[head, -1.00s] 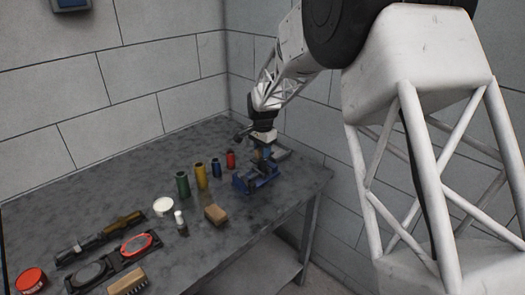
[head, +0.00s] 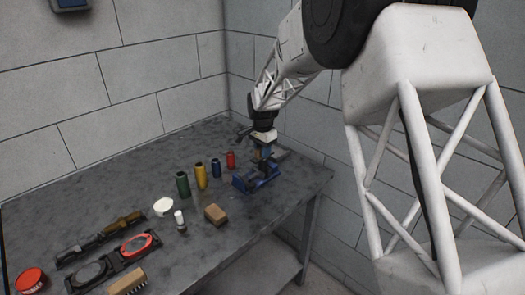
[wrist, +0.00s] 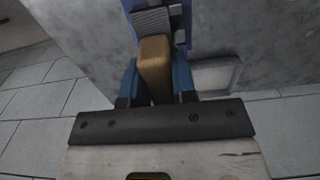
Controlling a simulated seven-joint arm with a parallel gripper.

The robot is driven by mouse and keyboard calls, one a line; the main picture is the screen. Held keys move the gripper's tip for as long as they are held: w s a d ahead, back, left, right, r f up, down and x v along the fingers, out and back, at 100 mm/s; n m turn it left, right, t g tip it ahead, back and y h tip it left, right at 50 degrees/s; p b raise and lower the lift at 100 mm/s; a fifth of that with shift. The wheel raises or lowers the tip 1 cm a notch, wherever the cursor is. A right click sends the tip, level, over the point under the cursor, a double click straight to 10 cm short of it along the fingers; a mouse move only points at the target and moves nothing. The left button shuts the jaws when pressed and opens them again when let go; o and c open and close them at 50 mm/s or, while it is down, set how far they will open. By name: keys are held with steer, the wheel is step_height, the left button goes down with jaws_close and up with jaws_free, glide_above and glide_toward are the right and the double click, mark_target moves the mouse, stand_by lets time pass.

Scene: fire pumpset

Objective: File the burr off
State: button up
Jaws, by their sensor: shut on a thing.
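My gripper (head: 265,150) is over the blue vise (head: 257,179) near the right end of the workbench. In the wrist view, its blue fingers (wrist: 156,82) are shut on a tan, wood-coloured block-like handle (wrist: 155,60), perhaps the file's handle. Past the handle a grey ridged surface (wrist: 152,18) and blue parts show; I cannot tell whether the ridged surface belongs to the held tool or the vise. The burr and any contact with it cannot be made out.
The grey bench (head: 130,175) also bears green (head: 183,184), yellow (head: 201,176), blue (head: 216,168) and red (head: 231,159) cylinders. A brown block (head: 215,214), a small white bottle (head: 180,220) and a brush (head: 127,281) stand nearer. Walls close the bench's back.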

steer(key=shift+s+a, duration=0.2)
steer(key=shift+s+a, duration=0.85)
steer(key=shift+w+d, duration=0.2)
stand_by(0.7)
steer(key=shift+w+d, duration=1.9)
steer(key=shift+s+a, duration=0.15)
stand_by(2.3)
steer(key=shift+s+a+f, duration=0.1)
steer(key=shift+s+a, duration=1.85)
